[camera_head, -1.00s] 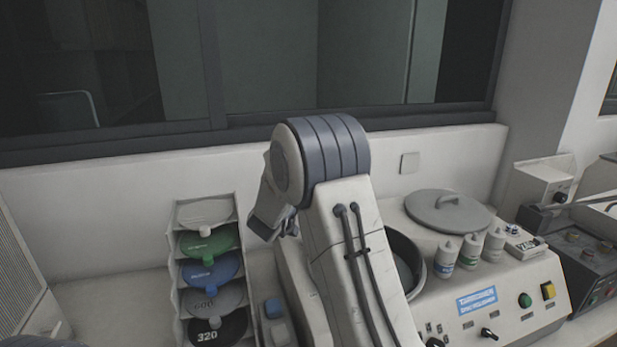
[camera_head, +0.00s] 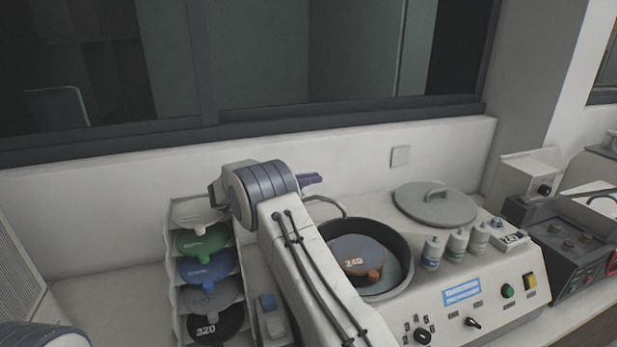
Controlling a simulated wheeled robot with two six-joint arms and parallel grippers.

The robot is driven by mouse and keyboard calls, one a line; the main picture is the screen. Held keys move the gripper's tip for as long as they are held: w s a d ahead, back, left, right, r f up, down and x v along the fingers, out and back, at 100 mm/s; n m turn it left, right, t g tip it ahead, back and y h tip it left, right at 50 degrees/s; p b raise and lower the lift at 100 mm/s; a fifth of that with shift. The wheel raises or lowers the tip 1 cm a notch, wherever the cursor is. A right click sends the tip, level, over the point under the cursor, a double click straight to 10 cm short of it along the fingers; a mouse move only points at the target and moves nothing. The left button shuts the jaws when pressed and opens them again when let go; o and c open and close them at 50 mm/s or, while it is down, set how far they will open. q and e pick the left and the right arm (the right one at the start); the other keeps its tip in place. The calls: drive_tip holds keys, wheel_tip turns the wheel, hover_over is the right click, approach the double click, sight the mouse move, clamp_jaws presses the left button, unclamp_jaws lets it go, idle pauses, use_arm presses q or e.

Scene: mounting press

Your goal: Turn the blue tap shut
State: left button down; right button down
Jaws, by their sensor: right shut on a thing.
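The blue tap (camera_head: 314,179) shows as a small blue-violet lever just right of my right wrist, behind the machine bowl. A thin grey curved spout (camera_head: 329,203) shows below it. My right gripper (camera_head: 299,183) is at the tap, mostly hidden behind my own wrist joint. It is shut on the tap, though the fingertips and their contact are hard to see. How far the tap is turned cannot be told. My left gripper is out of view; only a rounded piece of my left arm shows at the bottom left corner.
The bowl (camera_head: 404,243) holds a disc marked 240 (camera_head: 357,255). Its grey lid (camera_head: 435,203) lies to the right, near several small bottles (camera_head: 456,245). A rack (camera_head: 172,270) of coloured discs stands left of my right arm. The wall is close behind.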

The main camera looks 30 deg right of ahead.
drive_tip(key=shift+s+r+m+g, duration=0.1)
drive_tip(key=shift+r+m+g, duration=0.1)
drive_tip(key=shift+m+g, duration=0.3)
drive_tip(key=c, duration=0.9)
unclamp_jaws()
drive_tip(key=shift+f, duration=0.1)
drive_tip(key=shift+n, duration=0.3)
